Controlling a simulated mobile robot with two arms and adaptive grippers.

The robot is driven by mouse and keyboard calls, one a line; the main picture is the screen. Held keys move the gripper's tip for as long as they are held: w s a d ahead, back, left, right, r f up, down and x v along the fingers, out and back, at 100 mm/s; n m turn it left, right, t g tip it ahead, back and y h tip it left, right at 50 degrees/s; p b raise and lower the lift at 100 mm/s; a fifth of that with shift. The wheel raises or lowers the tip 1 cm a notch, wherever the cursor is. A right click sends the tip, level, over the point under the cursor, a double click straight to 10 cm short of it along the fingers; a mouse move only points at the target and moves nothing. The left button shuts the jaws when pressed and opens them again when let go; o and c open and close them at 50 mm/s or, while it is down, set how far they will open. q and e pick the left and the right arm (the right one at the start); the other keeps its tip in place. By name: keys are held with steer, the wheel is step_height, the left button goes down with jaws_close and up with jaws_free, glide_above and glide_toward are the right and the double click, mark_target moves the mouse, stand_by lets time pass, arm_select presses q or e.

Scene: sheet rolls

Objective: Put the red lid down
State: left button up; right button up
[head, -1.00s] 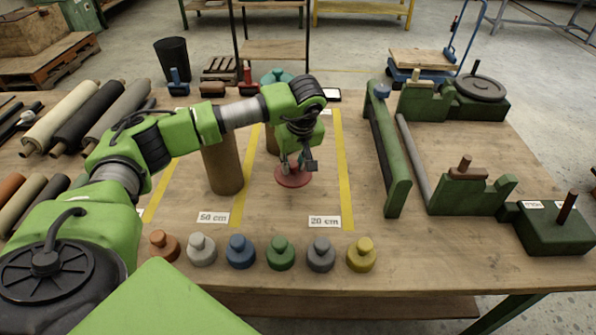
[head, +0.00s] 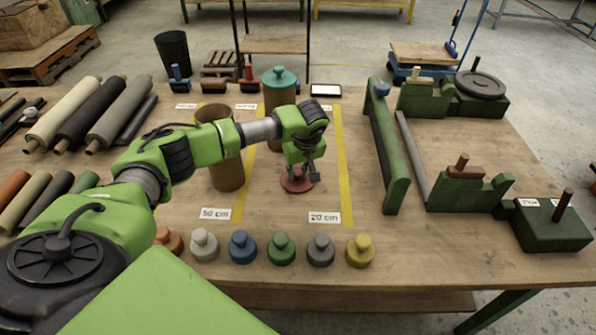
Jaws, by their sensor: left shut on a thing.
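The red lid (head: 297,182) is a flat round disc with a knob, low over or on the wooden table in the lane with the 20 cm label. My left gripper (head: 301,170) is shut on the lid's knob from above. The arm partly hides the knob, and I cannot tell whether the lid touches the table. My right gripper does not show.
A brown open tube (head: 226,165) stands left of the lid; a teal-lidded tube (head: 279,95) stands behind. A row of knobbed lids, with a yellow one (head: 360,251), lines the front edge. A green rail (head: 389,150) stands to the right.

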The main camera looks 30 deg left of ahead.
arm_select(q)
steer(key=o, duration=1)
steer(key=b+v, duration=0.2)
steer(key=v, duration=1)
